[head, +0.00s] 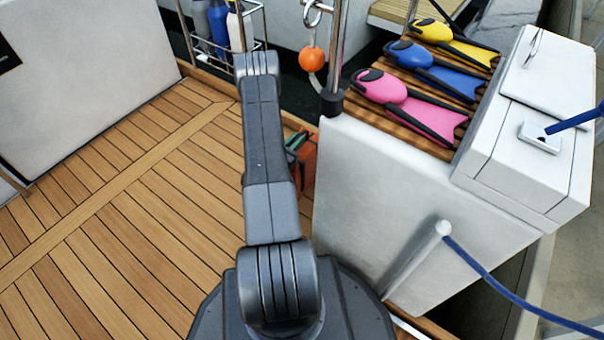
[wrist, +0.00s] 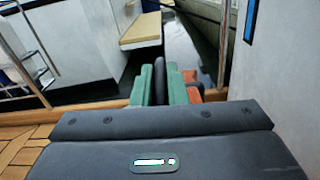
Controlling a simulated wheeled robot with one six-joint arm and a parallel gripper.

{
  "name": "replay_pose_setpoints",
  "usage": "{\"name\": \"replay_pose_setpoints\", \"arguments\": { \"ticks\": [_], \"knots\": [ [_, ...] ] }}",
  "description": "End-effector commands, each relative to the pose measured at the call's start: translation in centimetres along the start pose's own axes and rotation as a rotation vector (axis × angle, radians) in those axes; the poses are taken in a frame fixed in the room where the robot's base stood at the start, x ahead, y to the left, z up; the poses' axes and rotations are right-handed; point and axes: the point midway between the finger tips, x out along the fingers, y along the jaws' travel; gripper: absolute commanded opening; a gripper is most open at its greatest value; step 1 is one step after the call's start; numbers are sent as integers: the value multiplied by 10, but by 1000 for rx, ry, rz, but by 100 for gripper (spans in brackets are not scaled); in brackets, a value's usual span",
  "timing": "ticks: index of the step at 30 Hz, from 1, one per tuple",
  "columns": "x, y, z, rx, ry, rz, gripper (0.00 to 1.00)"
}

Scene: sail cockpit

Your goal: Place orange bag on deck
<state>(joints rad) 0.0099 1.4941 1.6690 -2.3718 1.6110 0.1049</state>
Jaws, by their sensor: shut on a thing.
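The orange bag (head: 306,163) shows in the head view just right of my arm, beside the white cockpit seat; my arm hides much of it. My gripper (wrist: 160,82) has green fingers and is shut on a dark upright strip between them, which looks like the bag's handle. A bit of the bag's orange side (wrist: 193,95) shows at the right of the fingers in the wrist view. A green finger also shows by the bag in the head view. The teak deck (head: 130,230) lies left of my arm. I cannot tell whether the bag touches the deck.
Pink (head: 410,102), blue (head: 430,70) and yellow (head: 455,42) fins lie on the slatted seat at right. An orange ball (head: 312,59) hangs by a metal post. A bottle rack (head: 222,25) stands at the back. The deck at left is clear.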

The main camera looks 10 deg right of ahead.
Motion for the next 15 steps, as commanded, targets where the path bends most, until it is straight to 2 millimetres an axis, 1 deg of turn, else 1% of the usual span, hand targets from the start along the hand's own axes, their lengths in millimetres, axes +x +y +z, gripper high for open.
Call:
{"name": "replay_pose_setpoints", "arguments": {
  "ticks": [1, 6, 9, 13, 15],
  "knots": [
    [0, -1, -10, 0, -2, 0, 0],
    [-1, -3, -41, -1, -1, 1, 0],
    [0, -4, -52, 0, -2, 1, 0],
    [0, -4, -61, 0, -2, 1, 0],
    [-1, -5, -70, 0, -1, 1, 0]
  ]
}}
